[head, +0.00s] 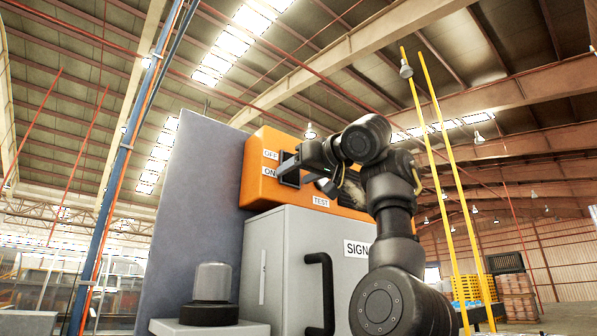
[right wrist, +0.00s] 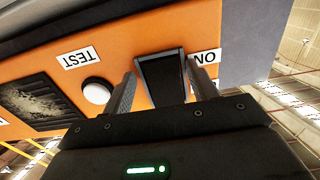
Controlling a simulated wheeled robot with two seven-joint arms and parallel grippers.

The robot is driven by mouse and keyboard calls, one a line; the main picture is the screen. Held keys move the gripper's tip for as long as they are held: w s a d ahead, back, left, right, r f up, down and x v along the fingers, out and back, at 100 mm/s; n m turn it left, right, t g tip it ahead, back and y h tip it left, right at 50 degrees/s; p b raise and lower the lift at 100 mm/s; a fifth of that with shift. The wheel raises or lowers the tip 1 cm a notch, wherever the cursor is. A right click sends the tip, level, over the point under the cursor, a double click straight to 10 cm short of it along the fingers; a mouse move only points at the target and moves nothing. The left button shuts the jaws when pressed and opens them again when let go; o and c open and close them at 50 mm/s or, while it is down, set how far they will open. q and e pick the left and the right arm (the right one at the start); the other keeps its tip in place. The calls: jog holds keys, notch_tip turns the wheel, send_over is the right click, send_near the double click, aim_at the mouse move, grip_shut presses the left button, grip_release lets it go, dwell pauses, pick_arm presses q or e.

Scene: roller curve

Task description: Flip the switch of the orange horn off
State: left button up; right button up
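The orange horn (head: 262,191) is a box fixed beside a grey panel, with OFF and ON labels on its left part, OFF above ON. Its black switch (right wrist: 162,78) shows in the right wrist view, which is upside down, near the ON label (right wrist: 204,58). In the head view my gripper largely hides it. My right gripper (head: 291,168) is at the switch; in the right wrist view its parted fingers (right wrist: 161,80) stand on either side of it. I cannot tell whether they touch it or which way the switch is set. My left gripper is out of view.
A round white button (right wrist: 97,92) and a TEST label (right wrist: 78,58) lie beside the switch, with a dark grille (right wrist: 32,105) further along. Below the horn stands a grey cabinet (head: 290,250) with a black handle (head: 325,290). A grey panel (head: 190,200) rises at left.

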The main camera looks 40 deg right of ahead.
jog(key=shift+a, duration=0.1)
jog(key=c, duration=0.8)
jog(key=shift+s+r+g+p, duration=0.1)
jog(key=shift+r+g+p, duration=0.3)
jog(key=shift+p, duration=0.1)
jog(key=shift+s+r+g+p, duration=0.1)
jog(key=shift+r+g+p, duration=0.2)
jog(key=shift+g+p, duration=0.45)
jog(key=shift+s+f+g+p, duration=0.1)
jog(key=shift+g+p, duration=0.2)
jog(key=shift+g, duration=0.05)
jog(key=shift+f, duration=0.1)
jog(key=o, duration=1)
jog(key=shift+c, duration=0.2)
